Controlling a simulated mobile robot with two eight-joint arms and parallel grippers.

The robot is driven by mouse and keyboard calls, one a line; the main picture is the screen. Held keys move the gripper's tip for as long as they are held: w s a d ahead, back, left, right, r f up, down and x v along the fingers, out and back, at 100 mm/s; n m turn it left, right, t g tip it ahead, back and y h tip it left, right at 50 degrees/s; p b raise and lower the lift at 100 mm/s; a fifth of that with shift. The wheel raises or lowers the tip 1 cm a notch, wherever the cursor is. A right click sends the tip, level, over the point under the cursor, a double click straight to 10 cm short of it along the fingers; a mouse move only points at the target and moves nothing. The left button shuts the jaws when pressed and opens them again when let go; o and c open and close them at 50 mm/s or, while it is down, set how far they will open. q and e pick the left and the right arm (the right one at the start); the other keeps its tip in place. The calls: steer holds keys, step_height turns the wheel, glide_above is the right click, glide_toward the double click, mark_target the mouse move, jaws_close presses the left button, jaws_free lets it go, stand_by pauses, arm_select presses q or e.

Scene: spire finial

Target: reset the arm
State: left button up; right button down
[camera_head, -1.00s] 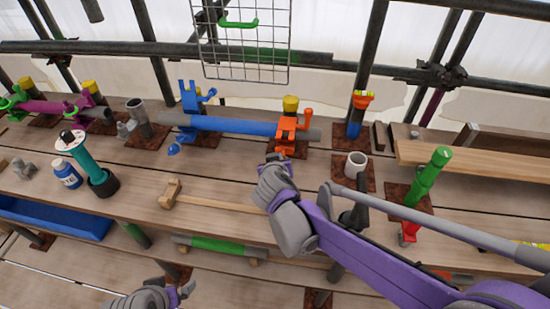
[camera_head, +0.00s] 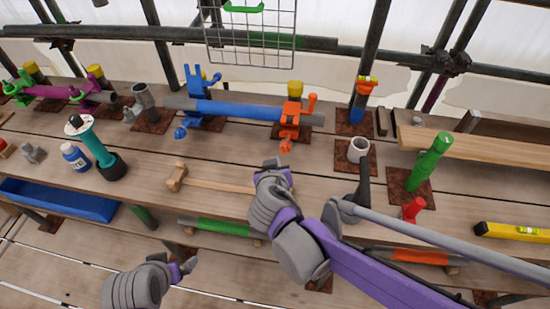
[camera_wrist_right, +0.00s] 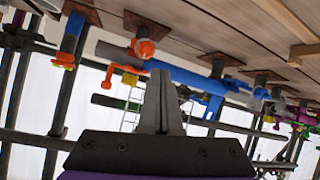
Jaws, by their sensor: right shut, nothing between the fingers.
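My right gripper (camera_head: 277,167) is shut and empty in the head view, above the front part of the plank deck near the wooden mallet (camera_head: 180,178). The purple and grey arm (camera_head: 370,277) behind it comes in from the lower right. In the right wrist view the shut fingers (camera_wrist_right: 162,85) point towards the blue pipe with orange and blue clamps (camera_wrist_right: 195,78). My left gripper (camera_head: 187,267) shows at the bottom of the head view, over the lower planks; its finger opening is too unclear to judge.
A teal post (camera_head: 95,145), a blue bottle (camera_head: 75,156) and a blue tray (camera_head: 60,202) are at left. A yellow level (camera_head: 512,232) lies at right.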

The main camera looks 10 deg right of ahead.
stand_by(0.3)
steer(key=s+d+f+g+y, duration=0.1)
steer(key=s+d+f+g, duration=0.2)
steer(key=s, duration=0.6)
steer(key=s+d+f+g+y, duration=0.2)
steer(key=s+d+f+g, duration=0.1)
steer(key=s, duration=0.6)
steer(key=shift+s+d+f, duration=0.35)
steer(key=shift+d+f, duration=0.2)
steer(key=shift+f, duration=0.1)
